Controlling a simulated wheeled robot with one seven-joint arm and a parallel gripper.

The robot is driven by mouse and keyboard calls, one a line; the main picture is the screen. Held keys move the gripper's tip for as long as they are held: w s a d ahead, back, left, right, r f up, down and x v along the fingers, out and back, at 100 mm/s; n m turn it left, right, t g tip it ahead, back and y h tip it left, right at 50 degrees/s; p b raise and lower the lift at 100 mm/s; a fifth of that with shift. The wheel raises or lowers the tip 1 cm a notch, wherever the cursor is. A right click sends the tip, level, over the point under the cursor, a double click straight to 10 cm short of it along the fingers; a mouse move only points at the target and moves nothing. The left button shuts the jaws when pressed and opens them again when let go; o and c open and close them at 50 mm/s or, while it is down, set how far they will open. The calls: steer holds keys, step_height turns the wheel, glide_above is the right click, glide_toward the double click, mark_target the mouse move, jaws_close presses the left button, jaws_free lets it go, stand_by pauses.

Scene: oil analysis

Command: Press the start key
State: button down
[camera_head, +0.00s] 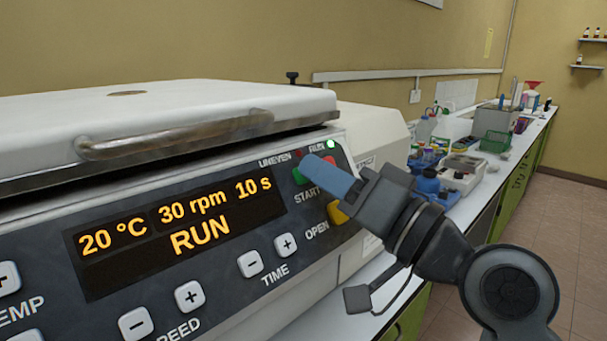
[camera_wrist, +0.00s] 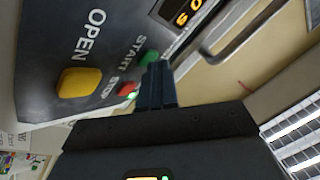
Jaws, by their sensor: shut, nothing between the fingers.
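The start key (camera_head: 299,176) is a green button on the machine's front panel, above the label START. My gripper (camera_head: 312,165) is shut and empty, its blue fingertips at the green key and partly covering it in the head view. In the wrist view the green start key (camera_wrist: 149,57) shows just beyond the fingertips (camera_wrist: 157,70); I cannot tell whether they touch. The display (camera_head: 175,228) reads 20 °C, 30 rpm, 10 s and RUN. The green RUN light (camera_head: 331,144) is lit.
A red stop key (camera_wrist: 127,89) and a yellow OPEN key (camera_wrist: 79,83) sit close to the start key. The machine's lid (camera_head: 150,112) with its metal handle is down. Bottles and lab ware stand on the bench (camera_head: 490,185) behind.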

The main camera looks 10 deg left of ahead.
stand_by(0.4)
steer(key=shift+s+d+r, duration=0.35)
steer(key=shift+s+d, duration=0.05)
steer(key=shift+d, duration=0.1)
steer(key=s+d+r+p, duration=0.2)
steer(key=d, duration=0.1)
steer(key=shift+s+d+r, duration=0.2)
steer(key=shift+s+r, duration=0.1)
steer(key=shift+r, duration=0.1)
stand_by(0.7)
